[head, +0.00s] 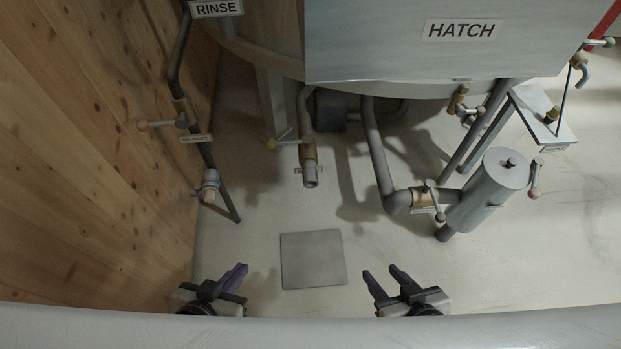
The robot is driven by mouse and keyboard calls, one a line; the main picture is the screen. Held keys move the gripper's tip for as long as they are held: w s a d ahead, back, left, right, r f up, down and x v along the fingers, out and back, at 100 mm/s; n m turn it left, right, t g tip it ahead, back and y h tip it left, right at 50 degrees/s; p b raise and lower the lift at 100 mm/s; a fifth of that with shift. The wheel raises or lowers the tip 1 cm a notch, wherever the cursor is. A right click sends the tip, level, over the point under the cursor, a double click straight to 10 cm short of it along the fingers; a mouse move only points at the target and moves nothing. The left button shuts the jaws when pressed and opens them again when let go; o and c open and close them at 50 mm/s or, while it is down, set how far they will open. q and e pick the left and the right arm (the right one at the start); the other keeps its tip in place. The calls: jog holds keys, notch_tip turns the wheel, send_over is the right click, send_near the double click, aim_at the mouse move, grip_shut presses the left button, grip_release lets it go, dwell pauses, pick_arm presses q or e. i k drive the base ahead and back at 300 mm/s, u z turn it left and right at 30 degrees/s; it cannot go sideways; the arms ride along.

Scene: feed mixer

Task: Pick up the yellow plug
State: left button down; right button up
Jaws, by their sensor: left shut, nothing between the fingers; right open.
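A small yellowish piece with a dark part (552,115) stands on a small pale shelf (565,133) at the upper right. It may be the yellow plug, but it is too small to tell. My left gripper (238,271) is shut and empty at the bottom, left of the floor plate. My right gripper (381,272) is open and empty at the bottom, right of the plate. Both are far from the shelf and touch nothing.
The large grey mixer tank (400,55) with a HATCH label fills the top. A grey cylinder (490,190) with pipes stands at right. A rinse pipe (207,155) runs beside the wooden wall (90,170).

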aim_at(551, 115)
jog(key=z, duration=2.7)
jog(key=i, duration=0.85)
